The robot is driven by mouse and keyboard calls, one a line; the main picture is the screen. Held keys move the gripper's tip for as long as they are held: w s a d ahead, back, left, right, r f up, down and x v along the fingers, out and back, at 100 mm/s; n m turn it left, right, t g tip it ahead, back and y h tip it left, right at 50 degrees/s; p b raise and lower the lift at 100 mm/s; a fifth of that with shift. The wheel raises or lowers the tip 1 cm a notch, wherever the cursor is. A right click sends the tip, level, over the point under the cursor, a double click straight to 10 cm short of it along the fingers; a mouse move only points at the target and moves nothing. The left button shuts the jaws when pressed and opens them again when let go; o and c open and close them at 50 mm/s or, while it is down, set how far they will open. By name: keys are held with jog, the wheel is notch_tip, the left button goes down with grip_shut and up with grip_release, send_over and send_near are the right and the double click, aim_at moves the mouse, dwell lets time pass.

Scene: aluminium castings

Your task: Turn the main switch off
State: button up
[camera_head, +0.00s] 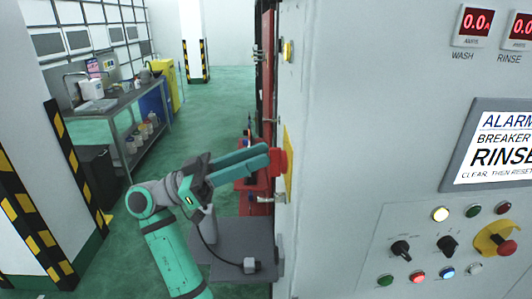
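A red switch handle (280,163) on a yellow plate (288,160) sits on the left side face of the grey cabinet (340,130). My teal gripper (266,158) reaches in from the left, with its fingertips at the red handle. The fingers overlap in this view and hide part of the handle, so I cannot tell whether they touch or grip it. A second red knob with a yellow surround (497,240) is on the cabinet's front panel at the lower right.
The front panel has an alarm screen (500,145) reading "BREAKER RINSE", 0.0 displays (476,21), lamps and black selector knobs (401,249). A metal bench (115,105) and striped pillars (30,205) stand at left. Green floor (212,100) is open behind my arm.

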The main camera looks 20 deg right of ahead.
aim_at(277, 162)
jog(key=shift+x, duration=1.3)
jog(key=shift+c, duration=0.2)
grip_shut()
